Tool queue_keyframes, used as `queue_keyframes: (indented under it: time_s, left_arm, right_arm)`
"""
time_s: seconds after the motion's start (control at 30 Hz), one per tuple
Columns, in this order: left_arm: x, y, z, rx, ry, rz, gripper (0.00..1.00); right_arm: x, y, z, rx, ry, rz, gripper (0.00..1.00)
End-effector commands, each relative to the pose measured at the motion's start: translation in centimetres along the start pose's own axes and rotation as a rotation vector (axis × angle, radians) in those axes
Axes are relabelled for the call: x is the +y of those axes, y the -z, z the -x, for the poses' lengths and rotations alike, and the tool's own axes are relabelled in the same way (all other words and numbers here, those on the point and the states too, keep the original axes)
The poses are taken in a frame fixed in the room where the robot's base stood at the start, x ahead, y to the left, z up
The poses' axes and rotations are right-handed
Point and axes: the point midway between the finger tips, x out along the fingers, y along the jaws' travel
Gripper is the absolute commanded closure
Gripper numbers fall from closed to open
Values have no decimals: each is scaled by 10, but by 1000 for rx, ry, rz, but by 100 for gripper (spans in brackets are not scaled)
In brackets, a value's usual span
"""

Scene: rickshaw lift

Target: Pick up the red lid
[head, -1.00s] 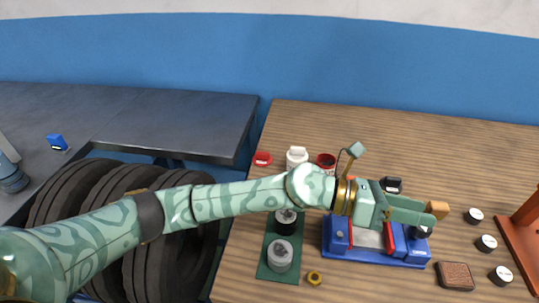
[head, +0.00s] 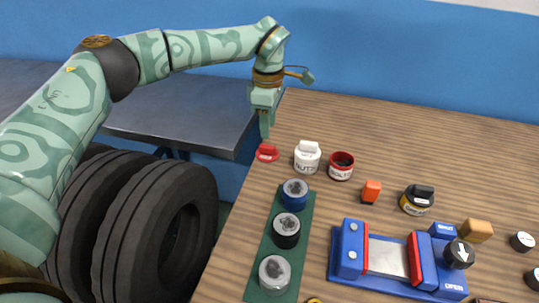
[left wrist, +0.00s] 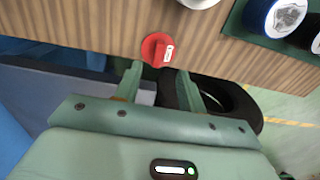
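The red lid (head: 267,152) lies on the wooden table near its left edge, beside a white jar. In the left wrist view the red lid (left wrist: 157,50) shows a raised grip with a white label. My left gripper (head: 264,136) points down just behind the lid in the head view. In the left wrist view its two fingers (left wrist: 163,72) are spread apart with nothing between them, and the lid is just beyond the tips. My right gripper is not in view.
A green strip (head: 258,262) holds several round containers. A blue and red fixture (head: 395,259) is at the front. Black tyres (head: 178,203) stand below the table's left edge.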

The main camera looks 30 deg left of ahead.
Motion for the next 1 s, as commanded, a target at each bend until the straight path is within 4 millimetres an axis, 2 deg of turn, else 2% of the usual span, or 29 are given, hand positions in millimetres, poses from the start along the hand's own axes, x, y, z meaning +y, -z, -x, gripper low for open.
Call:
queue_keyframes:
  time_s: [0.03,0.33,0.53,0.6,0.8,0.83,0.93,0.97,1.0]
  left_arm:
    - [0,0,-12,0,3,-1,60]
    - [2,-1,-35,-1,1,-1,60]
    - [3,-2,-70,0,5,-1,60]
    - [3,-2,-75,-1,3,-1,60]
    - [3,-2,-73,-2,-2,-1,60]
    - [3,-2,-73,-2,-2,-1,66]
    - [3,-2,-73,-2,-2,-1,93]
    - [3,-2,-73,-2,-2,-1,100]
    - [3,-2,-73,-2,-2,-1,100]
  right_arm:
    - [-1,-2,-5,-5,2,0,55]
    - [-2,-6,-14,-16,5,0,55]
    - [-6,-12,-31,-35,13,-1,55]
    - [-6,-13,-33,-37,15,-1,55]
    - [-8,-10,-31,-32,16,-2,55]
    - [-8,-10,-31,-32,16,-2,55]
    - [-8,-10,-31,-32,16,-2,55]
    - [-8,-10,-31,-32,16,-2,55]
    - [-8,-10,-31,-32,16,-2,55]
